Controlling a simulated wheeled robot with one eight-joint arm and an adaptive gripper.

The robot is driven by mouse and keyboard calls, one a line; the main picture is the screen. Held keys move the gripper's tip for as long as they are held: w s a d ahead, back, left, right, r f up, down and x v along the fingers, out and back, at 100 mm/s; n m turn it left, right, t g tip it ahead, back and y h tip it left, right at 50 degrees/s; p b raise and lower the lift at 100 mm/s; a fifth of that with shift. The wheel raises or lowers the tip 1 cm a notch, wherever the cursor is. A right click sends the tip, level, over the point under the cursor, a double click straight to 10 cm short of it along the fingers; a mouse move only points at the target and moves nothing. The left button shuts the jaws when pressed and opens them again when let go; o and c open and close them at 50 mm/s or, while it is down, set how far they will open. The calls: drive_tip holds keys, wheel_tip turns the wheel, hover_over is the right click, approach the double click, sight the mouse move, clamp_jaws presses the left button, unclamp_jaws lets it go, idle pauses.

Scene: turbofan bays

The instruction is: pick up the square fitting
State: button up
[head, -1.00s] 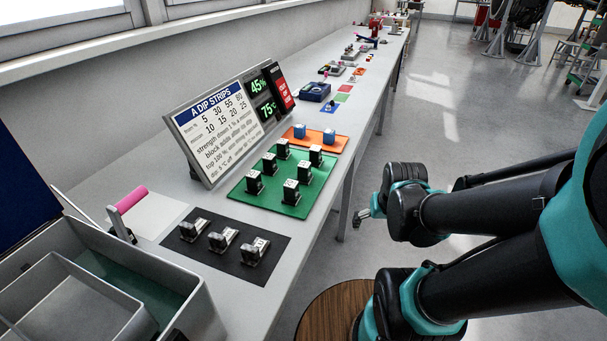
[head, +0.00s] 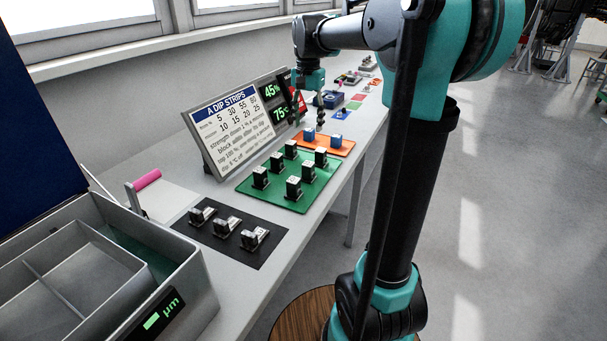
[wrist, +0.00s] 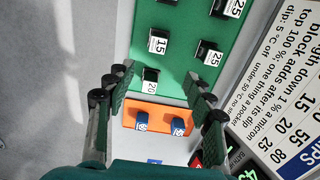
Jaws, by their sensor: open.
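No piece is clearly labelled as the square fitting, so I cannot tell which one it is. Two small blue blocks (head: 309,134) stand on an orange mat (head: 338,148); they also show in the wrist view (wrist: 142,121). Several dark blocks with white number labels (head: 294,187) stand on a green mat (head: 248,187). Three metal pieces on dark bases (head: 227,226) sit on a black mat (head: 262,258). My gripper (head: 309,101) points down above the bench near the orange mat. In the wrist view it (wrist: 157,85) is open and empty, its fingers either side of a labelled block.
A dip strips sign (head: 232,125) and dark displays (head: 275,100) stand behind the mats, close to my gripper. A grey divided bin (head: 190,287) is at front left, with a pink-handled tool (head: 147,180) beside it. More items line the bench farther back. The floor at right is clear.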

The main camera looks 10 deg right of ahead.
hover_over(308, 164)
drive_tip(key=f, duration=0.9)
drive_tip(key=shift+w+f, duration=0.15)
drive_tip(key=shift+w, duration=0.25)
drive_tip(key=shift+s+f, duration=0.15)
drive_tip(key=shift+f, duration=1.3)
drive_tip(key=shift+s+f, duration=0.15)
drive_tip(key=shift+f, duration=1.3)
clamp_jaws()
